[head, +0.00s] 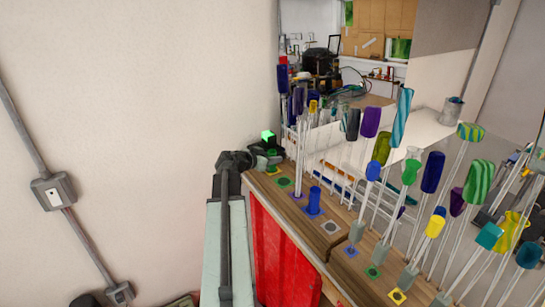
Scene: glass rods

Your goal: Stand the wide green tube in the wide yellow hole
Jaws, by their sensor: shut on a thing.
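My gripper (262,150) is at the far left end of the wooden board (296,205), at the end of my arm. It is shut on a green tube (268,136), whose bright green top shows above the jaws. A darker green part shows beside the jaws. A yellow-marked hole (270,171) lies just below the gripper at the board's far end. The tube's lower end is hidden, so I cannot tell whether it is in the hole or above it. A second yellow-marked hole (397,296) is at the near right.
A blue tube (314,199) stands on a blue-marked square of the board. Clear rods (299,150) rise close to the right of the gripper. Many bottle-topped rods crowd the right. A green-marked square (283,183) is bare. A wall (130,120) fills the left.

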